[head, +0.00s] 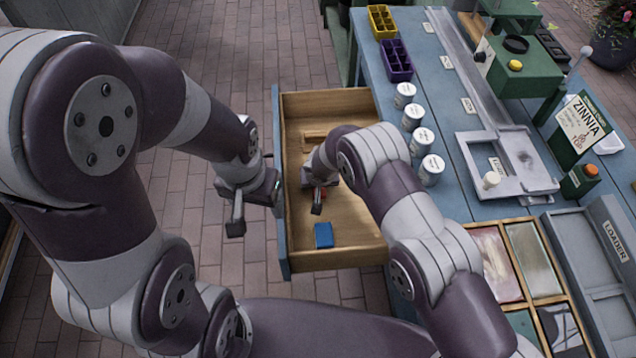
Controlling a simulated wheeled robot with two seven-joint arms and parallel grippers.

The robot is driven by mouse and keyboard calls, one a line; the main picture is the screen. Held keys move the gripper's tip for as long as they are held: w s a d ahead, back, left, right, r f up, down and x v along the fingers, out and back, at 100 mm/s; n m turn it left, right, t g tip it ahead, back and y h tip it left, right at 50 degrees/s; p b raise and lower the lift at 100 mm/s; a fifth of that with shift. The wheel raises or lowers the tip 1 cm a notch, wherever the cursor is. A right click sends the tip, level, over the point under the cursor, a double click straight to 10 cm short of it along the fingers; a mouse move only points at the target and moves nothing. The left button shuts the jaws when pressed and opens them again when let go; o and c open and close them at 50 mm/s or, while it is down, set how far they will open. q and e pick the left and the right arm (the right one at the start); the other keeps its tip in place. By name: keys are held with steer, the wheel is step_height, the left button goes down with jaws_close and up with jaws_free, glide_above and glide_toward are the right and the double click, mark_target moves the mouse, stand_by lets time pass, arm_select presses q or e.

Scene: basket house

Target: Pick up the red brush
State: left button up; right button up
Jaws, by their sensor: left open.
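A small patch of red (323,191) shows in the open wooden drawer (356,262), beneath my right gripper. The gripper hides most of it, so I cannot make out its full shape. My right gripper (320,193) points down inside the drawer at this red thing.
A blue block (323,235) lies in the drawer's near part, and a brown wooden piece (314,135) lies farther back. The blue workbench (437,92) on the right bears several white pots (412,117), a purple tray (396,61) and green machinery. Brick floor lies open at left.

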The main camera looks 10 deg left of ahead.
steer(key=shift+f+b, duration=0.1)
steer(key=shift+b, duration=0.2)
stand_by(0.4)
steer(key=c, duration=1.2)
